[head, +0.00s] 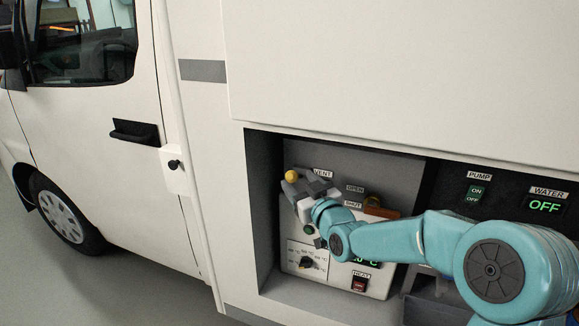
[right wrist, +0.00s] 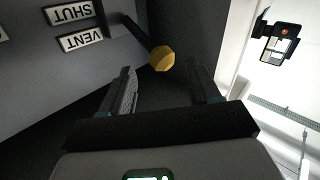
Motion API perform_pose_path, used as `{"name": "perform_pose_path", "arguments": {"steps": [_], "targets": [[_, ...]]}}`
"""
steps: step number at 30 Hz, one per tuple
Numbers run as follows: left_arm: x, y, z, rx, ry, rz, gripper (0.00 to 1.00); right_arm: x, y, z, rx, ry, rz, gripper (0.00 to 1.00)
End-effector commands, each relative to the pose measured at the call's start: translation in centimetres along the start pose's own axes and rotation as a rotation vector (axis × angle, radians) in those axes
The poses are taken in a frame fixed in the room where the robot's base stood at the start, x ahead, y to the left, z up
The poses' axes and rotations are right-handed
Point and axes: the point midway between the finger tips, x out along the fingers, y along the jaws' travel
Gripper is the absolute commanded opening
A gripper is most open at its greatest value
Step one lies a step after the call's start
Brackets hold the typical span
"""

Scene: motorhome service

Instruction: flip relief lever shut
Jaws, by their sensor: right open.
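The relief lever ends in a yellow knob (head: 291,176), seen in the head view at the upper left of the recessed service panel. In the right wrist view the yellow knob (right wrist: 162,58) sits on a dark rod, just beyond and between my fingertips. My right gripper (head: 303,183) is open beside the knob; its two fingers also show in the right wrist view (right wrist: 160,78). I see no finger closed on the knob. The lever's rod is hidden in the head view by my gripper. My left gripper is not in view.
VENT (head: 322,173) and SHUT (right wrist: 70,13) labels are near the lever. A control panel with a dial (head: 307,263) and a red HEAT switch (head: 360,283) lies below. The recess's left wall (head: 262,200) is close. A PUMP switch (head: 476,193) and WATER display (head: 545,205) are right.

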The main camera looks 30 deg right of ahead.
Motion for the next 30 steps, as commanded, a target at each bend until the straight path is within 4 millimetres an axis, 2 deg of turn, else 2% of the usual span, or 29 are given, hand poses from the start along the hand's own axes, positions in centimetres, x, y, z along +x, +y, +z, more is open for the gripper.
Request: {"name": "perform_pose_path", "arguments": {"steps": [3,9,20,21,26,27,30], "targets": [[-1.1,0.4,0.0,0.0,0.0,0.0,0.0,2.8,-0.1,-0.3,0.0,-0.001,-0.002,0.61],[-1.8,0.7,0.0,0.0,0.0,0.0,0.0,5.6,-0.2,-0.1,0.001,0.0,-0.001,0.61],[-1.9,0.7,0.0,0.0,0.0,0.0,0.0,6.3,-0.2,0.0,0.0,0.0,0.0,0.61],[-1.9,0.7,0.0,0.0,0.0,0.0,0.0,6.3,-0.2,0.0,0.0,0.0,0.0,0.58],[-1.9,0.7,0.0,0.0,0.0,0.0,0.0,6.3,-0.2,0.0,0.001,0.0,0.0,0.06],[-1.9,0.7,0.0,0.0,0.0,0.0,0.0,6.3,-0.2,0.0,0.001,0.0,-0.001,0.0],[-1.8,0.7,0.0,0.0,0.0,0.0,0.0,6.3,-0.2,0.1,0.001,0.0,-0.001,0.0]]}}
